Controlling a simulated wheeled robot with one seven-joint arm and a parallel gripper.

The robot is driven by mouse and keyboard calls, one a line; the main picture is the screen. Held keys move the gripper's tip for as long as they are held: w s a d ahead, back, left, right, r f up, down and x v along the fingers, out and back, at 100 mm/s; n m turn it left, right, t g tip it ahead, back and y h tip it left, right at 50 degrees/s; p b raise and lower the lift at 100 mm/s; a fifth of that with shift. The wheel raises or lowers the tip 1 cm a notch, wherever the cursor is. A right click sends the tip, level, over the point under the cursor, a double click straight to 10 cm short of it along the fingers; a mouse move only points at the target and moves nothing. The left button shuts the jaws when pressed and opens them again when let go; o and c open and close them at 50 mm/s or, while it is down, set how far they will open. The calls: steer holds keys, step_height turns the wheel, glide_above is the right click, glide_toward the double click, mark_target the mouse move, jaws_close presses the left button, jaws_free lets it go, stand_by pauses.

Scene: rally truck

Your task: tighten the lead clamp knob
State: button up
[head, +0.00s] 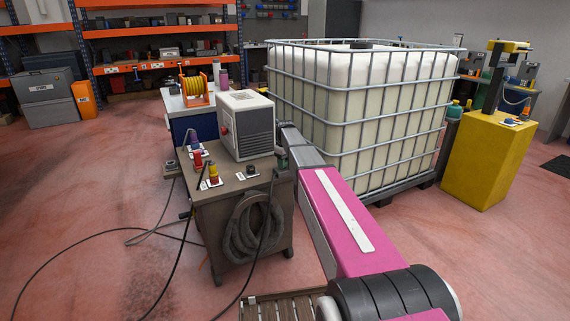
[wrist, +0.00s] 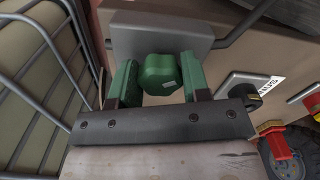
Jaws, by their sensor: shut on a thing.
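The green knob (wrist: 160,74) shows in the wrist view, in front of a grey plate (wrist: 160,38). It has a rounded, lobed shape with a small pale mark. My gripper (wrist: 157,82) is shut on it, with one green finger on each side. In the head view my gripper (head: 283,159) is at the right edge of the brown cart (head: 236,183), at the end of my pink and grey arm. The knob cannot be made out there.
A grey box (head: 246,125) and red and yellow plugs (head: 205,168) stand on the cart. A caged white tank (head: 360,115) is close on the right. In the wrist view a black knob (wrist: 252,92) with a label is right of my gripper. Dark cables lie on the floor.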

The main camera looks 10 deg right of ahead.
steer(key=m, duration=0.6)
steer(key=shift+r, duration=0.15)
steer(key=m, duration=0.6)
steer(key=shift+m, duration=0.4)
steer(key=m, duration=0.6)
steer(key=shift+w+a, duration=0.1)
steer(key=m, duration=0.5)
steer(key=shift+m, duration=0.5)
steer(key=o, duration=0.9)
steer(key=shift+o, duration=0.2)
step_height(320, 180, up, 11)
